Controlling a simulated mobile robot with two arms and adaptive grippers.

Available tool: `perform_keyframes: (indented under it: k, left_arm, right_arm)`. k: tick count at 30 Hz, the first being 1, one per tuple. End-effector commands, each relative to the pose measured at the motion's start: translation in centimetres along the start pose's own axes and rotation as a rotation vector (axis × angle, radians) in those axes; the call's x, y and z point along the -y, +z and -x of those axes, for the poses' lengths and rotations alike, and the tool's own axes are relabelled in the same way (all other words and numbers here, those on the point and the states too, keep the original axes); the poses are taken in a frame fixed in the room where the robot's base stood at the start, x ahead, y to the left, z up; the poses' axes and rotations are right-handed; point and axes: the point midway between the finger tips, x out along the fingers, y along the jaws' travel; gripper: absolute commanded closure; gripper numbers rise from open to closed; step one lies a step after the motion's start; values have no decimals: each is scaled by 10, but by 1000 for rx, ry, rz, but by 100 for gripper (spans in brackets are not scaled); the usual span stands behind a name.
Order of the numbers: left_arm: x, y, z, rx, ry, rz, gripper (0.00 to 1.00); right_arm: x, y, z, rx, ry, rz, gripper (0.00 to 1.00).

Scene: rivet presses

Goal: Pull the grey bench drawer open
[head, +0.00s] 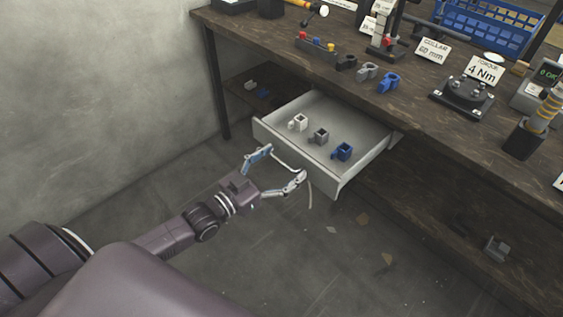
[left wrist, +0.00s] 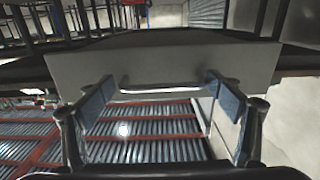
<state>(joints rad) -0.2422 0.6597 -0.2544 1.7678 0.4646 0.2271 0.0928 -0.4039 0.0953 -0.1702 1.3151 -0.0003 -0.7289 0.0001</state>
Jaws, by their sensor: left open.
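The grey bench drawer (head: 350,123) stands pulled out from under the bench, with its inside showing in the head view. Its front panel also fills the upper middle of the left wrist view (left wrist: 165,62). A pale bar handle (left wrist: 165,88) runs along the panel. My left gripper (head: 285,164) is open in front of the drawer, close to the handle. In the left wrist view its two fingers (left wrist: 158,90) are spread wide, near the ends of the handle. I cannot tell whether they touch it. My right gripper is not in view.
Small white (head: 298,122), grey (head: 319,136) and blue (head: 343,152) holders sit in the drawer. The wooden bench (head: 300,65) above carries parts, signs and a blue bin rack (head: 490,28). A concrete wall (head: 100,80) is on the left. The floor before the drawer is mostly clear.

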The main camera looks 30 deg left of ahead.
Motion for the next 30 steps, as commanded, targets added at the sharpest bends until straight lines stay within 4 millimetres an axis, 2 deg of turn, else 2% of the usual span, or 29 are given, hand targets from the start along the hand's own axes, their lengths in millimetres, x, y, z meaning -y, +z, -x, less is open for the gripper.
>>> perform_keyframes:
  k: [5,8,21,30]
  left_arm:
    - [0,1,9,2,0,-1,15]
    - [0,2,22,4,-1,0,15]
    - [-1,2,97,5,1,0,15]
    - [-1,0,119,1,2,0,15]
  right_arm:
    - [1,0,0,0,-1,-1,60]
    - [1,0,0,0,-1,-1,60]
    - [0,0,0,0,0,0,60]
    - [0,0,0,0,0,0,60]
